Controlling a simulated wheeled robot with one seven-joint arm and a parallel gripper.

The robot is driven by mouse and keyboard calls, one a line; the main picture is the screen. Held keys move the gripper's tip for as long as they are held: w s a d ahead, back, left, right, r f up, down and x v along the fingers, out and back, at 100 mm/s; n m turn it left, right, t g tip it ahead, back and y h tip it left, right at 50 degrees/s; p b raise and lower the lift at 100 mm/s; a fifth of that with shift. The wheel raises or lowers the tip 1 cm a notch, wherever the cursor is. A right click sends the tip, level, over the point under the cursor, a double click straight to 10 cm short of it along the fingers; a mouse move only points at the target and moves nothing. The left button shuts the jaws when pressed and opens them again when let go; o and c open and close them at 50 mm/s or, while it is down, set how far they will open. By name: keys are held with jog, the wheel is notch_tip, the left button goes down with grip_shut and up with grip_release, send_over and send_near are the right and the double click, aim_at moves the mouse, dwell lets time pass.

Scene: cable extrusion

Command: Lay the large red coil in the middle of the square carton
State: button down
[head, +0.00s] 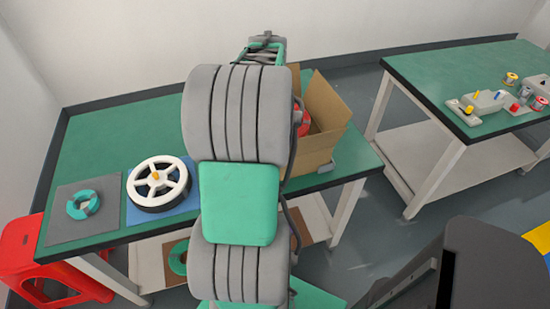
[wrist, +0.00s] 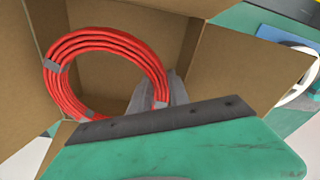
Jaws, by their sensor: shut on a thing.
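The large red coil (wrist: 105,38) is a ring of several red turns with grey bands, tilted inside the opening of the square carton in the wrist view. My gripper (wrist: 160,98) is shut on the near right part of the coil, and its fingers are partly hidden behind my green wrist housing. The carton (wrist: 190,85) has brown walls around the coil, with flaps up. In the head view the carton (head: 325,115) stands on the green table, mostly behind my arm; a bit of the red coil (head: 303,118) shows there. I cannot tell whether the coil touches the carton floor.
A white-spoked reel (head: 158,183) on a blue mat and a small teal coil (head: 84,204) on a grey mat lie to the left. A red stool (head: 22,250) stands beside the table. A second table (head: 470,85) at right carries small spools.

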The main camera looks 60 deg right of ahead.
notch_tip(320, 180, down, 11)
jog(key=shift+f, duration=0.1)
jog(key=c, duration=1.2)
grip_release()
jog(key=shift+c, duration=0.2)
jog(key=r, duration=0.8)
jog(key=s+r, duration=0.1)
jog(key=r, duration=0.3)
jog(key=shift+s+a+r, duration=0.1)
jog(key=shift+a+r, duration=0.1)
jog(key=shift+a, duration=0.1)
